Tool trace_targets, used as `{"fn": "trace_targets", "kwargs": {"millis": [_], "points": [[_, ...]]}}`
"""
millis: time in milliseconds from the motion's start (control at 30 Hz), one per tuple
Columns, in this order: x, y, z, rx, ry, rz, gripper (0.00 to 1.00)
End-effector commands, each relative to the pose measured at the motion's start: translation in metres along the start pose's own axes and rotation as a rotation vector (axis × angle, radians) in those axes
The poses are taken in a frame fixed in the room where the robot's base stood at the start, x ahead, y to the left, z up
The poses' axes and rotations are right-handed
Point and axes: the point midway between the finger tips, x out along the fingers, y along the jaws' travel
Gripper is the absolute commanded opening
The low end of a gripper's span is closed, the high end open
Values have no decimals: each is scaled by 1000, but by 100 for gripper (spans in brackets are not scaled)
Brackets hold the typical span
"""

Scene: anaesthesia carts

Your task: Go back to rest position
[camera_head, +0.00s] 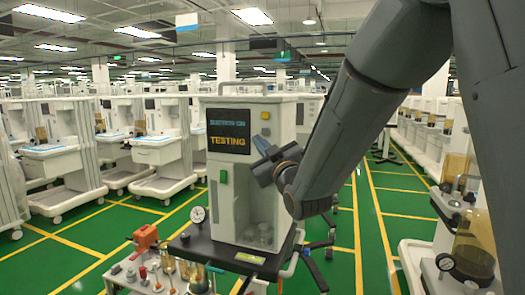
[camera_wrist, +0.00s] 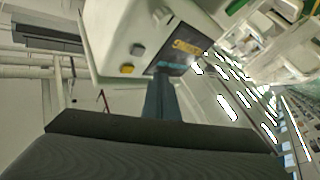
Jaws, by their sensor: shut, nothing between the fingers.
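My gripper (camera_head: 264,150) is in front of the right side of a white anaesthesia machine (camera_head: 238,195) in the head view. Its fingers are together with nothing between them. In the wrist view the blue-grey fingers (camera_wrist: 160,98) point up the picture, just below the machine's screen (camera_wrist: 178,52). In the head view this screen (camera_head: 229,131) is lit and reads "TESTING". I cannot tell from these views how close the fingers are to the machine.
The machine stands on a dark-topped cart (camera_head: 205,248) with a round gauge (camera_head: 198,214). An orange device (camera_head: 145,238) stands at its left. More carts (camera_head: 160,150) stand in rows at the left, others at the right (camera_head: 470,240). Green floor (camera_head: 375,235) shows between them.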

Motion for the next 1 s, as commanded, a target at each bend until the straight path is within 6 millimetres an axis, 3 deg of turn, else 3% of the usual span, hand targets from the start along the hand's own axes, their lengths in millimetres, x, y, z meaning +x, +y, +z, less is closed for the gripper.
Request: {"fn": "trace_targets", "kwargs": {"millis": [167,267,400,500,633,800,900,1000], "points": [[-32,4,70,67,-286,-33,0],[-69,4,121,130,-508,-52,0],[-140,0,179,230,-818,-65,0],[-200,-7,209,309,-1040,-66,0],[-284,-18,230,414,-1320,-59,0],[-374,-34,230,529,-1607,-49,0],[-405,-40,224,568,-1709,-45,0],[-420,-43,220,589,-1762,-43,0]]}}
